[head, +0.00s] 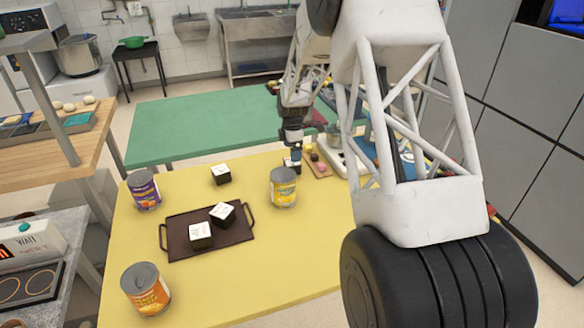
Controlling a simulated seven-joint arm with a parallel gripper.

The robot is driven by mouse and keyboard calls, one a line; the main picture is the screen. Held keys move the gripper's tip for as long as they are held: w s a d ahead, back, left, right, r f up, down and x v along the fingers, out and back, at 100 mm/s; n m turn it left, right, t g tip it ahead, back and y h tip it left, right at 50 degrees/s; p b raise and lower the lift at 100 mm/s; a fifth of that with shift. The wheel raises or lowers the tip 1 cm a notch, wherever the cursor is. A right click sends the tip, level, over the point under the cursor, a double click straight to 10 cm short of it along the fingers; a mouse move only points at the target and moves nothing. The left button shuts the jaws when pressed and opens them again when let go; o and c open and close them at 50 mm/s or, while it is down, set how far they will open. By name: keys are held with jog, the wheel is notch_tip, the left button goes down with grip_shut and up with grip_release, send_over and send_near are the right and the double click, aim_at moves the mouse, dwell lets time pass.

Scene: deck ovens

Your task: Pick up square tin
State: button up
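Three small square tins, dark with white tops, are in the head view. One square tin (221,175) stands alone on the yellow table (290,255), behind the tray. The other two, a front tin (201,237) and a tilted rear tin (223,214), are on a dark brown tray (180,240) with side handles. My gripper (292,166) is low over the table's far right part, just behind a yellow-labelled can (283,188) and to the right of the lone tin, apart from it. Its fingers are small and partly hidden, so their opening is unclear.
A purple-labelled can (144,190) stands left of the tray, and an orange-labelled can (146,290) at the front left. A board with small coloured pieces (320,167) lies right of my gripper. A green table (200,128) is behind. The yellow table's front middle is clear.

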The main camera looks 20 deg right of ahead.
aim_at(292, 166)
jog(key=shift+f, duration=0.1)
jog(key=shift+f, duration=1.25)
jog(key=shift+f, duration=2.65)
jog(key=c, duration=1.1)
